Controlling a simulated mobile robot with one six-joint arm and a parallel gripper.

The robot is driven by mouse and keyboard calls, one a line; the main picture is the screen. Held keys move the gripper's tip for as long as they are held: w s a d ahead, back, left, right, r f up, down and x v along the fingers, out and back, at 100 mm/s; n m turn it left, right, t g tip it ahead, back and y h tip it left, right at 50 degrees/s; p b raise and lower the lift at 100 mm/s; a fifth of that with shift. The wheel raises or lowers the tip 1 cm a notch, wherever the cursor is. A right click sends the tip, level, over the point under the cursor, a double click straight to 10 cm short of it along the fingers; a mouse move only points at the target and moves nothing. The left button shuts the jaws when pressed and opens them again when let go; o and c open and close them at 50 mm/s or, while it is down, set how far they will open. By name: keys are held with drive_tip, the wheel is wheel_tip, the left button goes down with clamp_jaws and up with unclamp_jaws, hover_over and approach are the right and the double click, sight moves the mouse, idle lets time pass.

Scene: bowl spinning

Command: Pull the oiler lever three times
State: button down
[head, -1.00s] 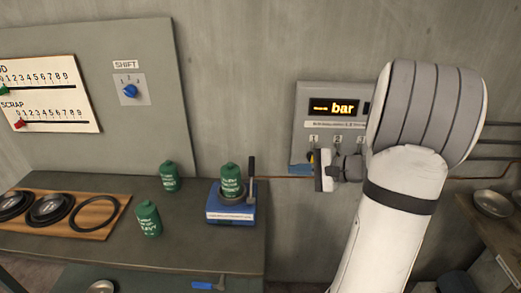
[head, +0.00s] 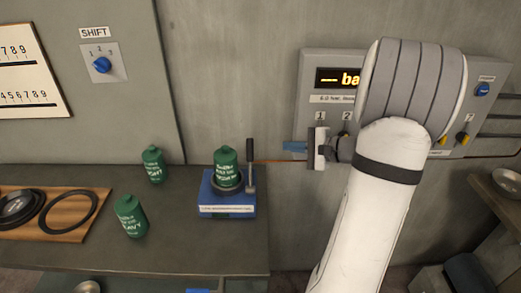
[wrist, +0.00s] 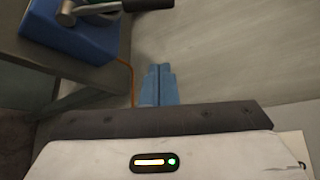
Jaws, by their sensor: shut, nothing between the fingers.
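The oiler is a blue box (head: 222,208) on the bench, with a green bottle (head: 227,168) seated upright on top. Its lever (head: 250,165) is a dark upright handle on a grey stem at the right side. In the wrist view the blue box (wrist: 68,28) is at the upper left, with the dark lever grip (wrist: 122,6) at the top edge. My gripper (head: 287,146) has blue fingers, shut and empty. It is to the right of the lever and apart from it, in front of the wall panel. The fingers also show closed together in the wrist view (wrist: 158,84).
Two green bottles (head: 153,164) (head: 130,215) stand left of the oiler. A wooden board (head: 75,232) with dark rings lies at the far left. A wall panel (head: 400,75) with a display and knobs is behind my arm. An orange line runs from the oiler along the wall.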

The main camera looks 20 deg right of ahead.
sight(250, 166)
drive_tip(key=shift+s+r, duration=0.1)
drive_tip(key=w+a+p, duration=0.4)
drive_tip(key=w+a, duration=0.1)
drive_tip(key=a, duration=0.3)
drive_tip(key=shift+f, duration=0.45)
